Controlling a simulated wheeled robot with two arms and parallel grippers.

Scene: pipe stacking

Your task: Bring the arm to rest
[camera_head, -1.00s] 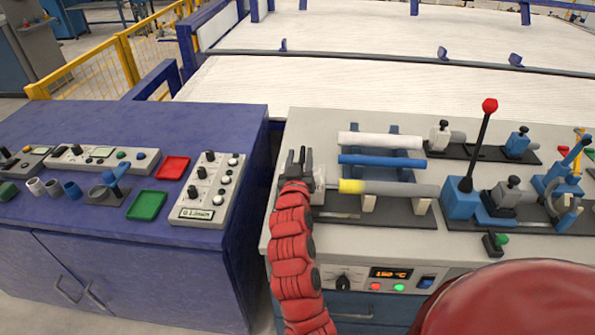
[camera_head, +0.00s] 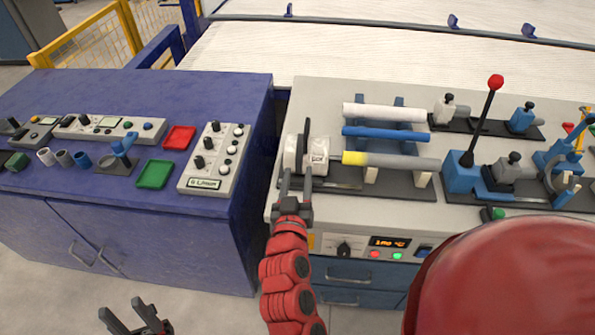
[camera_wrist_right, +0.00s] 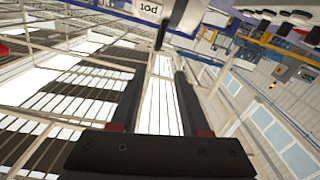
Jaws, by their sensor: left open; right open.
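My right gripper (camera_head: 296,183) is at the front left edge of the grey workbench (camera_head: 455,218), fingers pointing away from me. It is open, with nothing seen between its fingers. A white labelled device (camera_head: 318,157) with a dark plate sits just beyond its fingertips. In the right wrist view the two fingers (camera_wrist_right: 155,100) stand apart, and a white labelled body (camera_wrist_right: 168,12) shows at the top. My left gripper (camera_head: 135,318) is open and empty at the bottom left, over the floor in front of the blue cabinet.
A white pipe (camera_head: 384,112), a blue pipe (camera_head: 386,134) and a grey pipe with a yellow end (camera_head: 400,161) lie on supports right of the white device. A red-knobbed lever (camera_head: 482,120) stands farther right. The blue cabinet (camera_head: 225,225) carries trays and control boxes.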

